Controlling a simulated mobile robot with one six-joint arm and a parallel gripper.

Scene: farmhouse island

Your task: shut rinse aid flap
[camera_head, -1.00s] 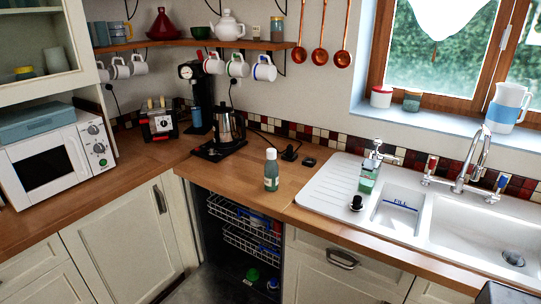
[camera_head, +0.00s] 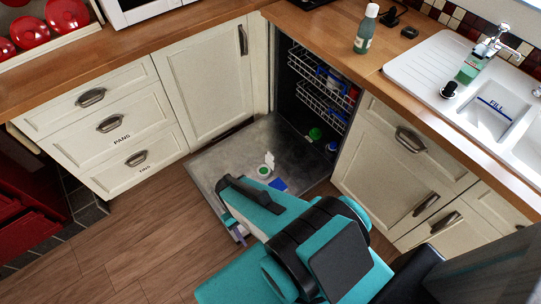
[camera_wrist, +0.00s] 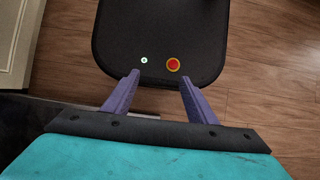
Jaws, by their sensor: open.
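The rinse aid flap (camera_head: 269,159) is small and white. It stands raised on the inner face of the lowered dishwasher door (camera_head: 215,168), beside a round white opening with a green centre (camera_head: 263,171). A blue piece (camera_head: 280,185) lies just to the right on the door. My gripper (camera_wrist: 158,76) is open, its purple fingers apart with nothing between them. In the head view my teal arm covers the near part of the door, and the gripper end is mostly hidden near the door's front edge. The flap is not in the wrist view.
Dishwasher racks (camera_head: 320,95) stand inside the cavity, with a green item (camera_head: 315,134) below. Cabinets flank the opening: drawers (camera_head: 110,125) at left, a cabinet (camera_head: 395,150) at right. A bottle (camera_head: 366,30) stands on the counter. Wooden floor (camera_head: 120,225) is clear at left.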

